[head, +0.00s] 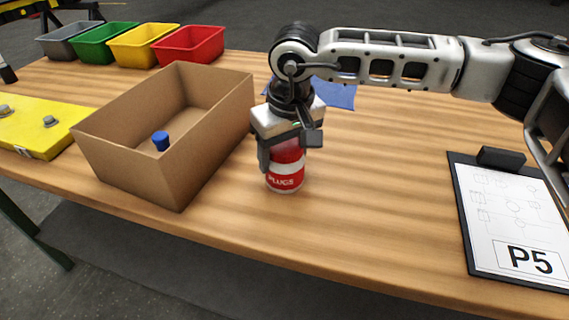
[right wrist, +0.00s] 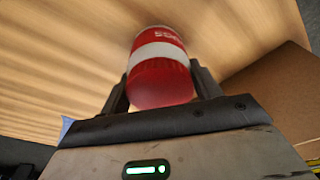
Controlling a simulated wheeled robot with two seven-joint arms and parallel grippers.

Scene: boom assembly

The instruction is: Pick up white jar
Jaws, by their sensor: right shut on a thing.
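A red jar with a white band and white lettering (head: 285,178) stands on the wooden table, just right of the cardboard box. My right gripper (head: 288,160) comes down over it from above and is shut on it. The right wrist view shows the red and white jar (right wrist: 160,70) between the two fingers of my right gripper (right wrist: 160,85). The jar looks upright and its base is at or very near the table top. No plainly white jar shows. A dark tip at the far left edge of the head view may be part of my left arm; its fingers cannot be made out.
An open cardboard box (head: 133,165) with a blue item (head: 160,140) inside stands left of the jar. Grey, green, yellow and red bins (head: 190,45) line the back left. A yellow plate (head: 40,128) lies at left. A clipboard marked P5 (head: 510,225) lies at right. The front middle table is clear.

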